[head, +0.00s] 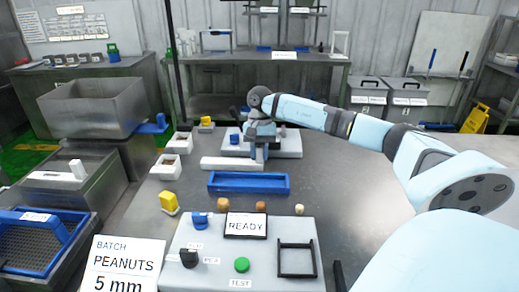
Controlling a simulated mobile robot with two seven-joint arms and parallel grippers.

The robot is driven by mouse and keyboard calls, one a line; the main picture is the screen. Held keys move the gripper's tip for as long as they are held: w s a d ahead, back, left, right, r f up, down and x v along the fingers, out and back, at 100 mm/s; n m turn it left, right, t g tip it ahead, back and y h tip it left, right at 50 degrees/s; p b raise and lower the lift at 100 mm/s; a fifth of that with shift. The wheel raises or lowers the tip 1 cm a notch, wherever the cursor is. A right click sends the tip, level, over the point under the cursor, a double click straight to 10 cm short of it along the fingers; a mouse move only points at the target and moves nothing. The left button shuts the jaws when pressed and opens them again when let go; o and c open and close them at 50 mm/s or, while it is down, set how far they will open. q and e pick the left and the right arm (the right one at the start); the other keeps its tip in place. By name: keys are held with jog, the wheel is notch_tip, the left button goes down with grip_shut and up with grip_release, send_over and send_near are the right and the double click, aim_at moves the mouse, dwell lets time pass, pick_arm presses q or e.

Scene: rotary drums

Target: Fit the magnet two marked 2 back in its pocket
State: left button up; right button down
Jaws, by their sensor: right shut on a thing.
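My right gripper (259,153) points down over the pale block (288,145) at the back middle of the table. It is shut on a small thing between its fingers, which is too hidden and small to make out. A blue piece (234,138) stands on the same pale block, just left of the gripper. A low white bar (230,164) lies in front of the block. No mark 2 is legible anywhere, and I cannot make out the pocket. My left gripper is not in view.
A blue tray (248,191) lies in front of the white bar. Nearer stands a grey panel (215,262) with a READY display (246,226) and a green button (242,265). The table right of the tray is clear.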

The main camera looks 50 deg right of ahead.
jog(key=c, duration=1.3)
grip_release()
jog(key=shift+f, duration=0.2)
jog(key=o, duration=0.4)
jog(key=shift+r, duration=0.1)
